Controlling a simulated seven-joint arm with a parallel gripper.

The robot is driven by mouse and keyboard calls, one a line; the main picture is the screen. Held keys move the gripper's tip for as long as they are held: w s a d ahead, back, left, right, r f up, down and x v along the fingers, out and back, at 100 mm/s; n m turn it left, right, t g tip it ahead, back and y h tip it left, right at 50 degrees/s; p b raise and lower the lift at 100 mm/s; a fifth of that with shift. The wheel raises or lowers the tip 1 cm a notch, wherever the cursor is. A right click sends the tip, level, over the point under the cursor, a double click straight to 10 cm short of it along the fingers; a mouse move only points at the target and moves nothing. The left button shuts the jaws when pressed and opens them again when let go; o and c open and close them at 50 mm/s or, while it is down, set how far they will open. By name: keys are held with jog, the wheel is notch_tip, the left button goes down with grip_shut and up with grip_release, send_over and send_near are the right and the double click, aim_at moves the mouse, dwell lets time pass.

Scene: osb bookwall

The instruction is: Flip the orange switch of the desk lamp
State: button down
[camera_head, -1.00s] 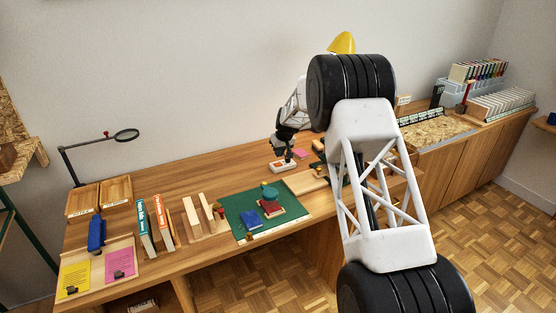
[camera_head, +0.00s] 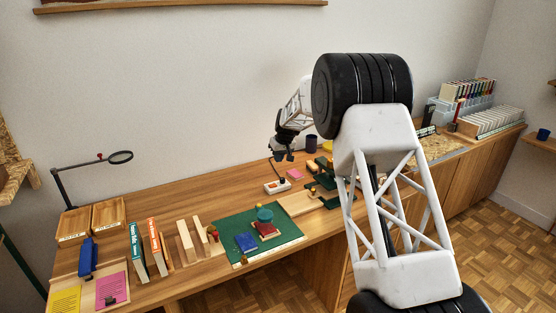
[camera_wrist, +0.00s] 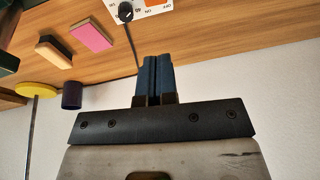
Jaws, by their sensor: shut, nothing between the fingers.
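A white switch box (camera_head: 277,187) with red-orange marks on top lies on the desk, a dark cord running from it. A yellow disc (camera_wrist: 37,89) with a thin pole, perhaps the lamp's base, is at left. The lamp's shade is not visible.
Close to the box are a pink block (camera_wrist: 92,38), a black-topped wooden block (camera_wrist: 55,51) and a dark purple cup (camera_wrist: 72,95). A green mat (camera_head: 225,232) with small items lies in front. Books (camera_head: 136,250) stand at left. Bare desk lies left of the box.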

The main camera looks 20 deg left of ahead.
jog(key=shift+a, duration=0.1)
jog(key=shift+s+a+r+t+h, duration=0.25)
jog(key=shift+s+a+t+h, duration=0.1)
jog(key=shift+a, duration=0.1)
jog(key=shift+a+f, duration=0.1)
dwell(0.4)
send_over(270, 185)
jog(key=f, duration=1.1)
jog(key=shift+d+f, duration=0.15)
jog(key=shift+d, duration=0.25)
jog(key=shift+s+f, duration=0.1)
jog(key=shift+f, duration=0.95)
jog(key=shift+a, duration=0.1)
